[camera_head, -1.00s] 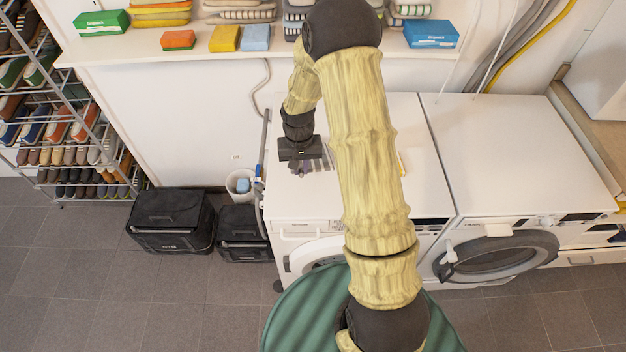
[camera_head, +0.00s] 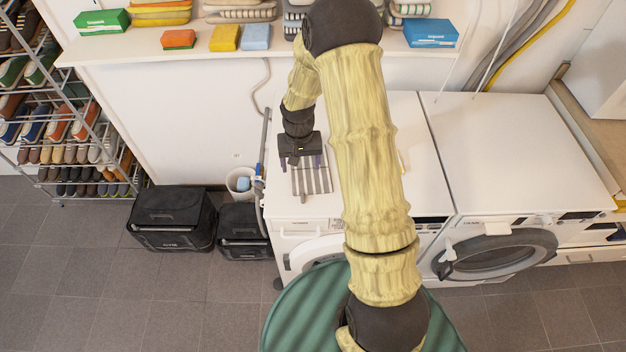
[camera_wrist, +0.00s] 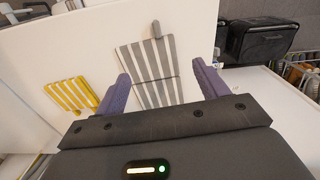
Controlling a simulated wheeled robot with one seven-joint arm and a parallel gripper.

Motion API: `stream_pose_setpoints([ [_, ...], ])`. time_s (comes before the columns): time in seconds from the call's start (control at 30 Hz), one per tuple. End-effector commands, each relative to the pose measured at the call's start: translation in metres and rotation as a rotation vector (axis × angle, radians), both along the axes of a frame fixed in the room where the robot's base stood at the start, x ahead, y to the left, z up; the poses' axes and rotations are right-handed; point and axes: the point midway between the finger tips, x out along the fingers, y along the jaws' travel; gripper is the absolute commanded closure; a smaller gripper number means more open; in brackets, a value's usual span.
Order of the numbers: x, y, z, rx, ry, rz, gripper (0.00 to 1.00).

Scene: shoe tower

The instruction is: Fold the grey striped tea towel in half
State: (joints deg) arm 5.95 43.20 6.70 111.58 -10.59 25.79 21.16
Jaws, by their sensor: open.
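The grey striped tea towel (camera_head: 316,182) lies on the white top of the left machine, with grey and white stripes. In the wrist view the towel (camera_wrist: 146,62) shows a dark line across it and a grey tab sticking out past one edge. I cannot tell whether any layer is doubled. My gripper (camera_head: 304,162) is open over the towel's far end, pointing down. In the wrist view its two purple fingers (camera_wrist: 160,72) stand apart with the towel seen between and beyond them. No cloth shows held in them. The towel's far part is hidden by my gripper.
A yellow striped cloth (camera_wrist: 70,95) lies beside the grey towel, mostly behind my arm in the head view. A shelf (camera_head: 280,47) with boxes and folded cloths runs behind. Black bins (camera_head: 172,220) stand on the floor at left. The right machine's top (camera_head: 520,150) is clear.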

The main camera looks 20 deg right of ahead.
Motion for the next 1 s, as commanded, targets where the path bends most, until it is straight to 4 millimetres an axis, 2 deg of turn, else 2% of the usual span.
stream_pose_setpoints([
  [1.0,0.0,0.0,0.062,0.0,0.0,0.0,0.27],
])
